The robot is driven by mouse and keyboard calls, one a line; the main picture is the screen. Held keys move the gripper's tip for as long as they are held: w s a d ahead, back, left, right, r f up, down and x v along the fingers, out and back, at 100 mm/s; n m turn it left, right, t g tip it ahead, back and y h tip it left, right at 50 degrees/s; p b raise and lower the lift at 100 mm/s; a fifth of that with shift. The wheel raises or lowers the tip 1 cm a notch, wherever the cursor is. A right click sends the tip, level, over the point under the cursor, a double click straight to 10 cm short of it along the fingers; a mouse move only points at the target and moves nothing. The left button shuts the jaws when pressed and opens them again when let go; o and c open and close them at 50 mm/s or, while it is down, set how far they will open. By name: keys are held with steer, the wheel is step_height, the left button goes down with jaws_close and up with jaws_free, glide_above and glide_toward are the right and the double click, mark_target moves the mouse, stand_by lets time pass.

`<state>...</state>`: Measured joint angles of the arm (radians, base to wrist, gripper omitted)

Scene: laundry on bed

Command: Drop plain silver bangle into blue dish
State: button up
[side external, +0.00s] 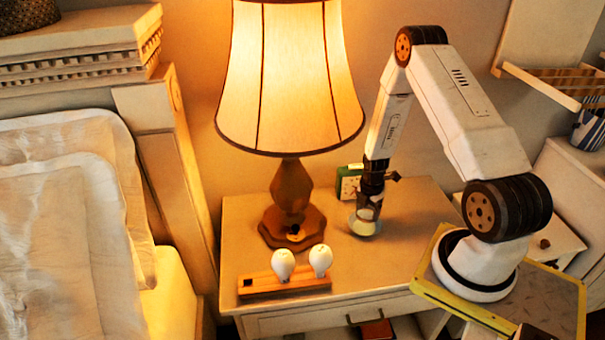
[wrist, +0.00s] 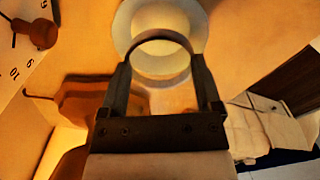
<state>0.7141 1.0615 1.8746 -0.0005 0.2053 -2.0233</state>
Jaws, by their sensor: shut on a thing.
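The dish (side external: 355,229) stands on the bedside table, pale with a bluish tint. In the wrist view the dish (wrist: 124,28) is a round pale bowl just beyond my fingertips. My gripper (side external: 368,211) points down directly over the dish. In the wrist view my gripper (wrist: 160,62) is shut on the plain silver bangle (wrist: 163,34), a thin ring spanning the two fingers. The bangle overlaps the dish in that view. The small gap between bangle and dish is hard to judge. In the side view the bangle is too small to make out clearly.
A lit lamp (side external: 291,190) stands left of the dish on the table (side external: 330,262). A green-cased clock (side external: 348,183) is close behind the gripper. A wooden holder (side external: 262,287) with two white bulbs lies at the front left. The table's front right is clear.

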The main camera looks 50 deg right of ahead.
mark_target(364, 227)
steer(key=shift+f, duration=1.95)
steer(key=o, duration=1.1)
steer(key=shift+r, duration=0.1)
steer(key=shift+r, duration=3.4)
